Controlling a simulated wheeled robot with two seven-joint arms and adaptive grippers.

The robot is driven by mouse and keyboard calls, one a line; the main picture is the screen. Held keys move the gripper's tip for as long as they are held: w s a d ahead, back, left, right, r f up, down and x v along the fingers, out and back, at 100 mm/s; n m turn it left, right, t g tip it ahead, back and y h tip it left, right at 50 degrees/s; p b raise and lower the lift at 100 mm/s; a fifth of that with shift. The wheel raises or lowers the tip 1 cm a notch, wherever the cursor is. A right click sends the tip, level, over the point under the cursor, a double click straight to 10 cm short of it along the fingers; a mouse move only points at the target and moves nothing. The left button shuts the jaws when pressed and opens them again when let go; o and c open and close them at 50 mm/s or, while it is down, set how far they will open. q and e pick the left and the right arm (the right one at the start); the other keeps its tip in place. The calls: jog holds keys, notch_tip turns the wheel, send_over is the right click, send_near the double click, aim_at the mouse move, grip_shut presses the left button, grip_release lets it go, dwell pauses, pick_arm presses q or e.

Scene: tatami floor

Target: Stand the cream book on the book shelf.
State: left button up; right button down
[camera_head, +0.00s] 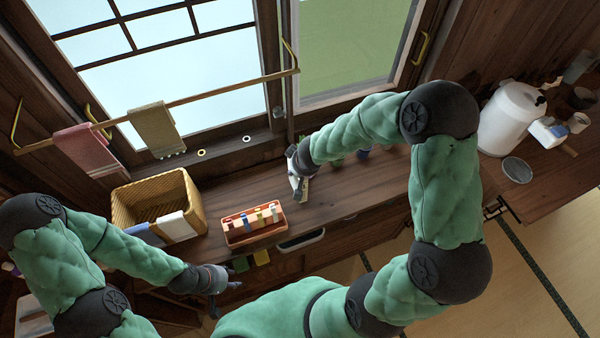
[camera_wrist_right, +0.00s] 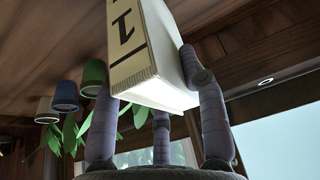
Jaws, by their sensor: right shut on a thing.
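The cream book (camera_wrist_right: 142,60) is in my right gripper (camera_wrist_right: 150,75), with dark marks on its cover and white page edges visible. In the head view the right gripper (camera_head: 298,172) holds the book (camera_head: 296,184) over the wooden counter below the window; the book is small there and partly covered by the fingers. My left gripper (camera_head: 226,293) is at the counter's front, low in the picture, with its fingers spread and nothing seen between them. I cannot make out for certain which surface is the book shelf.
A coral tray (camera_head: 229,243) with several small colour-topped items stands on the counter (camera_head: 222,197), left of the right gripper. A wicker basket (camera_head: 124,211) is farther left. Small potted plants (camera_wrist_right: 65,95) are close to the right gripper. A white canister (camera_head: 508,118) stands at the right.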

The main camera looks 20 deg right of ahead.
jog(key=shift+f, duration=0.55)
jog(key=shift+f+b, duration=0.2)
jog(key=shift+b, duration=0.15)
jog(key=c, duration=0.7)
grip_release()
jog(key=shift+r, duration=0.15)
